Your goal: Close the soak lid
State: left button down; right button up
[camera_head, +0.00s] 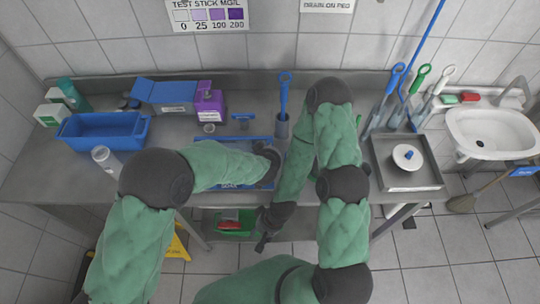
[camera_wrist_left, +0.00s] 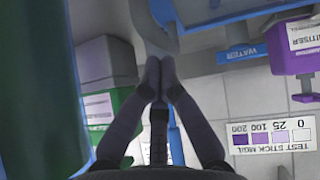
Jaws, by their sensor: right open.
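I cannot tell for sure which part is the soak lid. A flat blue tray-like thing (camera_head: 222,139) with a labelled front edge lies at the middle of the steel bench, largely hidden by my left arm. My left gripper (camera_head: 272,162) is at its right end. In the left wrist view my left gripper (camera_wrist_left: 160,70) has its fingertips together, with nothing seen between them, close to a grey curved shape. My right gripper (camera_head: 263,243) is open and empty, low in front of the bench edge.
A blue tub (camera_head: 100,145), a blue box (camera_head: 166,95) and a purple bottle (camera_head: 209,104) stand at the left. A blue-handled brush (camera_head: 284,95) stands behind the left gripper. A steel tray (camera_head: 425,176) and a sink (camera_head: 490,134) are at the right.

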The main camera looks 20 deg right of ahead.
pick_arm(q)
jog(key=v, duration=1.1)
